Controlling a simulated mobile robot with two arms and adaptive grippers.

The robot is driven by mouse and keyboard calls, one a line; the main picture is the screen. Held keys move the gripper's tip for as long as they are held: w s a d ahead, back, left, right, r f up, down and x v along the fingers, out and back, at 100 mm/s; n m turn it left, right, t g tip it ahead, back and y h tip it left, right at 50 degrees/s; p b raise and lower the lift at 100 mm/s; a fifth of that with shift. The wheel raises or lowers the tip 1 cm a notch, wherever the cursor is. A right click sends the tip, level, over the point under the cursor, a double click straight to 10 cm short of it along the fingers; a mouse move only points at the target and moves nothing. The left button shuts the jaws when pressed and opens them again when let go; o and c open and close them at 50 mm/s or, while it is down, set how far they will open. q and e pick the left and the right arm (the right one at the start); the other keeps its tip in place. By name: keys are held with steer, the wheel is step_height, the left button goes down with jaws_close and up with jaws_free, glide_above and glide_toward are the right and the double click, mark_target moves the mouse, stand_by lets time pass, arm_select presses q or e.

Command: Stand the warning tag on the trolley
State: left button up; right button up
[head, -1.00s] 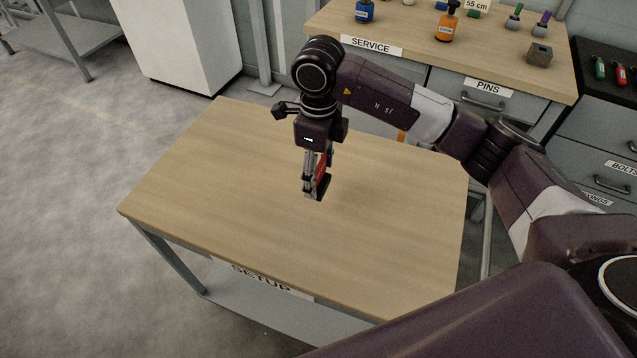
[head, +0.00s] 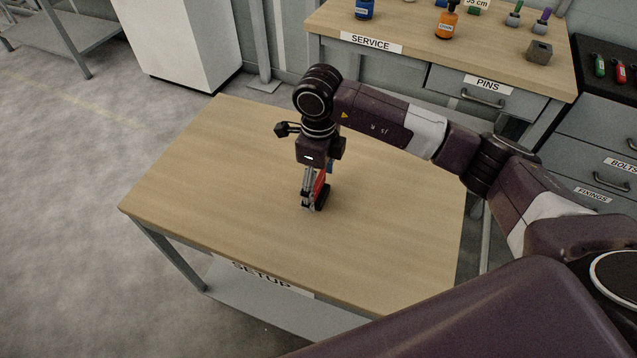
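The trolley is the wooden-topped table with the SETUP label (head: 200,170). My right gripper (head: 309,200) points straight down over the middle of its top. It appears shut on the warning tag (head: 322,187), a small upright red piece with a dark lower part. The gripper fingers hide much of the tag. The tag's lower edge is at or just above the wooden top; I cannot tell if it touches. My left gripper is not in view.
The trolley top is otherwise bare. Behind it stands a SERVICE bench (head: 400,28) with an orange bottle (head: 447,24), a blue container (head: 364,9) and a grey block (head: 539,51). A white cabinet (head: 185,40) stands at the back left. Floor is clear at left.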

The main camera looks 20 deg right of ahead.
steer(key=shift+r, duration=0.25)
step_height(320, 180, up, 10)
steer(key=shift+r+b, duration=0.25)
steer(key=shift+b, duration=0.8)
steer(key=shift+r, duration=0.65)
